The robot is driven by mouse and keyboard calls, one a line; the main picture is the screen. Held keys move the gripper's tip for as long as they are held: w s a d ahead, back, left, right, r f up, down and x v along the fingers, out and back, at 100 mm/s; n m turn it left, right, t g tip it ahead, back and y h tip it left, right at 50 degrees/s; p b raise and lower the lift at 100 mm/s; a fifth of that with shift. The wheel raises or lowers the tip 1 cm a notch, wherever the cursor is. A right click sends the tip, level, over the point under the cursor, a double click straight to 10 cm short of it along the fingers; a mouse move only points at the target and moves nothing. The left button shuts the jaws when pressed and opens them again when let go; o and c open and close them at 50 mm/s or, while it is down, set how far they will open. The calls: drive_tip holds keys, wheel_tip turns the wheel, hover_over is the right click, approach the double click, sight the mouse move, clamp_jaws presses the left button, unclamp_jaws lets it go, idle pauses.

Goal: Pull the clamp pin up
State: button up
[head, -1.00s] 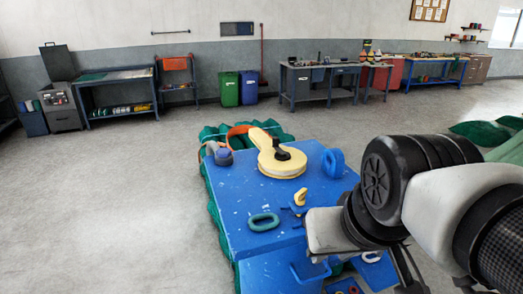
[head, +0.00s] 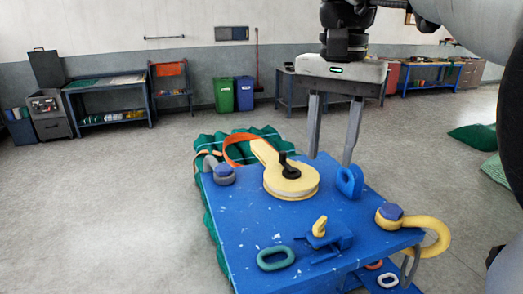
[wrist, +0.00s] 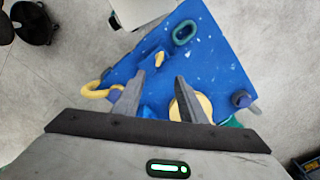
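A small blue clamp (head: 332,239) with an upright yellow pin (head: 320,226) sits near the front of the blue board. The yellow pin (wrist: 159,60) also shows in the wrist view, beyond my fingertips. A round yellow block (head: 291,182) with a black upright knob (head: 287,166) lies further back. My gripper (head: 330,158) points down, open and empty, above the back right of the board. In the wrist view my gripper (wrist: 157,82) has its two fingers well apart, with nothing held between them.
A blue lug (head: 349,181) stands on the board below my fingers. A yellow shackle (head: 413,225) is at the right corner, a grey shackle (head: 220,172) at the back left. A green ring (head: 276,258) lies at the front.

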sight(320, 222)
wheel_tip(320, 222, down, 17)
drive_tip(key=shift+w+b, duration=0.1)
drive_tip(key=shift+b, duration=0.7)
clamp_jaws()
